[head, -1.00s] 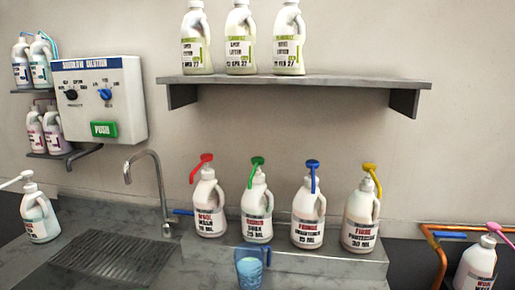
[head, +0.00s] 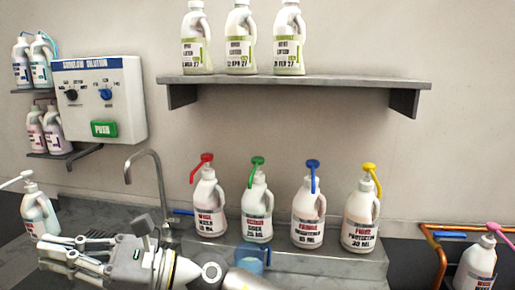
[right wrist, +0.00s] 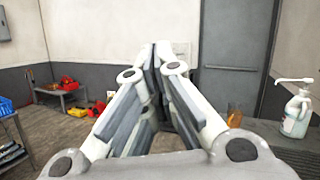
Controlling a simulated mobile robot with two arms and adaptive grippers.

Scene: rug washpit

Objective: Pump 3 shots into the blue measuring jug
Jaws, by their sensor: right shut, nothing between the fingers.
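The blue measuring jug (head: 252,257) stands at the counter's front, below the green-pump bottle; my right arm hides its lower part. Four pump bottles stand in a row on a raised ledge: red-pump (head: 208,208), green-pump (head: 257,213), blue-pump (head: 308,218) and yellow-pump (head: 360,225). My right gripper (head: 45,252) reaches leftward across the counter front, well left of the jug. In the right wrist view its fingers (right wrist: 160,52) are together and empty. My left gripper is not in view.
A tap (head: 150,175) rises behind my right gripper. A white-pump bottle (head: 38,215) stands at the left, also in the right wrist view (right wrist: 297,113). A pink-pump bottle (head: 476,265) is at far right. A shelf (head: 290,80) with three bottles hangs above.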

